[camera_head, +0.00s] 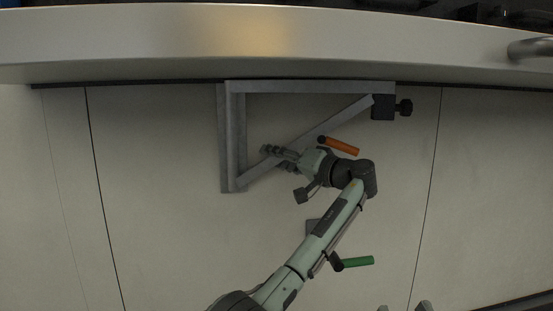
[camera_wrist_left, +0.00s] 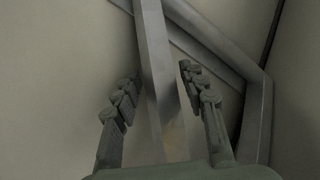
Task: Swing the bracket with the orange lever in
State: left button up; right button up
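The bracket (camera_head: 229,140) is a grey triangular metal frame on the pale panel, below the thick ledge. The orange lever (camera_head: 341,146) sits near its diagonal bar, just above my left wrist. My left gripper (camera_head: 281,172) is open at the lower part of the diagonal bar. In the left wrist view its fingers (camera_wrist_left: 157,78) stand apart, one on each side of a grey bar (camera_wrist_left: 153,50) of the bracket. I see a gap beside the fingers and no clear grip. Two grey tips at the bottom edge of the head view may be my right gripper (camera_head: 404,307).
A green lever (camera_head: 356,262) sticks out lower down, beside my left forearm, its mount partly hidden. The ledge (camera_head: 150,45) runs across the top. The panel left of the bracket is clear.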

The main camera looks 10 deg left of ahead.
pick_arm(q)
jog(key=v, duration=1.2)
jog(key=shift+c, duration=0.4)
